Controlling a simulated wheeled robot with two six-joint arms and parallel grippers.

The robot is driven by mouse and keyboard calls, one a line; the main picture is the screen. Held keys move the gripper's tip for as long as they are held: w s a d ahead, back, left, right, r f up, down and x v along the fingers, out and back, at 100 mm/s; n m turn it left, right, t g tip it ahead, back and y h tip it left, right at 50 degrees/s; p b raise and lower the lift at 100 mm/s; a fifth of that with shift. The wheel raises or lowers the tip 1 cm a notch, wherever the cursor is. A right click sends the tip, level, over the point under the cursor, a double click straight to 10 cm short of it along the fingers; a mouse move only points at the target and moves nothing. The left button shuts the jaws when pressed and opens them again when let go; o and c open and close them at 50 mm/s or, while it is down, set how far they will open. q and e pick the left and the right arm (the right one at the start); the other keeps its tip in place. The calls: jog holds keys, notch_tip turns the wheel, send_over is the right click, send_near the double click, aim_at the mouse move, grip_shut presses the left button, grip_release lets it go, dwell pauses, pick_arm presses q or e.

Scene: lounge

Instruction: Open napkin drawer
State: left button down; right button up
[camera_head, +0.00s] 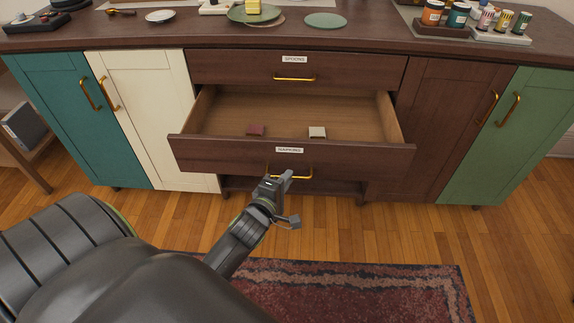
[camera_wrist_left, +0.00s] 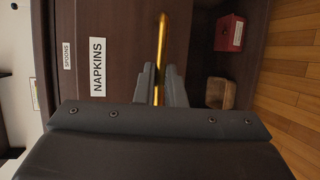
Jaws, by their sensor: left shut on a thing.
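The napkin drawer (camera_head: 360,157) stands pulled out from the dark brown sideboard, its inside exposed. Its front bears a NAPKINS label (camera_head: 289,150), also readable in the left wrist view (camera_wrist_left: 97,66). Inside lie a dark red item (camera_head: 256,130) and a pale item (camera_head: 317,132). My left gripper (camera_head: 281,178) is at the drawer's gold handle (camera_head: 303,177). In the left wrist view its fingers (camera_wrist_left: 161,75) are shut on the handle (camera_wrist_left: 161,38), one on each side. My right gripper is not in view.
A shut SPOONS drawer (camera_head: 350,72) is above. Teal (camera_head: 60,110), cream (camera_head: 150,120), brown (camera_head: 450,120) and green (camera_head: 510,150) doors flank the drawers. In the left wrist view, a red box (camera_wrist_left: 229,32) and a tan block (camera_wrist_left: 220,93) sit below the drawer. A rug (camera_head: 350,290) covers the floor in front.

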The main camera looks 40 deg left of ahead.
pick_arm(q)
jog(key=shift+s+d, duration=0.45)
jog(key=shift+s, duration=0.3)
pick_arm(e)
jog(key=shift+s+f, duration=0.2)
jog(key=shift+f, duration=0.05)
pick_arm(q)
jog(key=c, duration=1.5)
grip_release()
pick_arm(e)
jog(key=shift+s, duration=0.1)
pick_arm(q)
jog(key=v, duration=1.7)
jog(key=shift+s+b, duration=0.2)
jog(key=shift+b, duration=0.15)
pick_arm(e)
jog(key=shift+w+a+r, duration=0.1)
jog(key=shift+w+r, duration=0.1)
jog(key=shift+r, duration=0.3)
